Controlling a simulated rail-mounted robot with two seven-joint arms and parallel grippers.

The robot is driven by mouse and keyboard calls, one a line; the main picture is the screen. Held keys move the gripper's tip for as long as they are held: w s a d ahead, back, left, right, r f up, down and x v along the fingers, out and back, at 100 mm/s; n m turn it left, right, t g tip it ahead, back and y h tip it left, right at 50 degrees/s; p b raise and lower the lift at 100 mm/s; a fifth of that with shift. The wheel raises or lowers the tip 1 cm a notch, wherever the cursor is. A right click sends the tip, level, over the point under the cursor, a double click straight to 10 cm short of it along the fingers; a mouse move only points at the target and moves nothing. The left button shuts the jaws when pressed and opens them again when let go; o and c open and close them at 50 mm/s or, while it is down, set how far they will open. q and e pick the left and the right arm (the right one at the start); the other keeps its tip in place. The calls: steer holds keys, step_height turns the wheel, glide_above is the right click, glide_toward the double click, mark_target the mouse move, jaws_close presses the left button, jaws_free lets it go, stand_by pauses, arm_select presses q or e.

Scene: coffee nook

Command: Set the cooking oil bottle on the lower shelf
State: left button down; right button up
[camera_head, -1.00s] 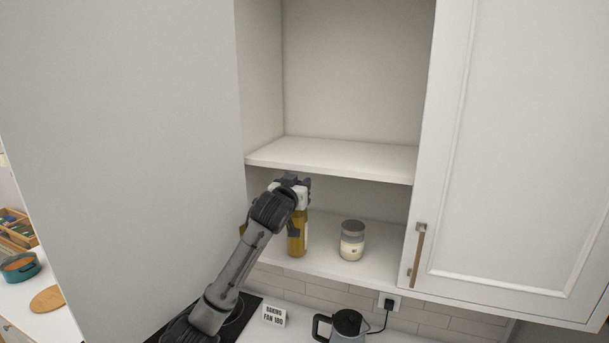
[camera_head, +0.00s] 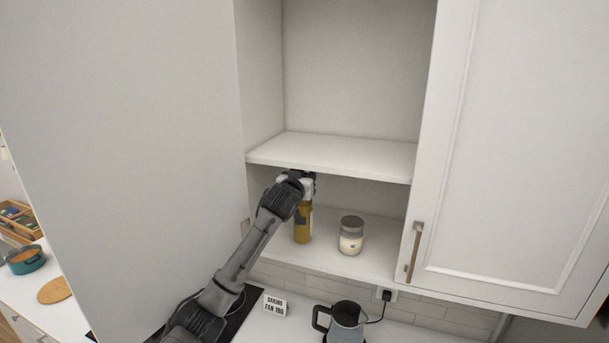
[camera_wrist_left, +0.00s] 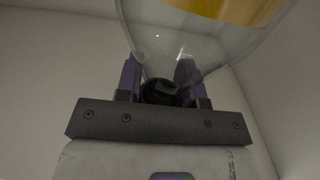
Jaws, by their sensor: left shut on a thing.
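The cooking oil bottle (camera_head: 303,226), with yellow oil inside, is upright at the lower shelf (camera_head: 375,258), left of a jar. My left gripper (camera_head: 305,187) is shut on the bottle's upper part, just under the upper shelf board. In the left wrist view the clear bottle (camera_wrist_left: 205,42) with yellow contents rises between the two fingers of the left gripper (camera_wrist_left: 160,85). I cannot tell whether the bottle's base touches the shelf. My right gripper is not in view.
A lidded glass jar (camera_head: 351,237) stands right of the bottle. The upper shelf (camera_head: 335,155) is empty and lies close above my gripper. A cabinet door (camera_head: 520,150) is at the right. Below are a kettle (camera_head: 347,318) and a small sign (camera_head: 274,306).

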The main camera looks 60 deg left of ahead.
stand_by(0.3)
arm_select(q)
steer(key=c, duration=1.2)
jaws_free()
steer(key=shift+f, duration=0.2)
steer(key=o, duration=0.5)
steer(key=shift+c, duration=0.2)
steer(key=shift+r, duration=0.15)
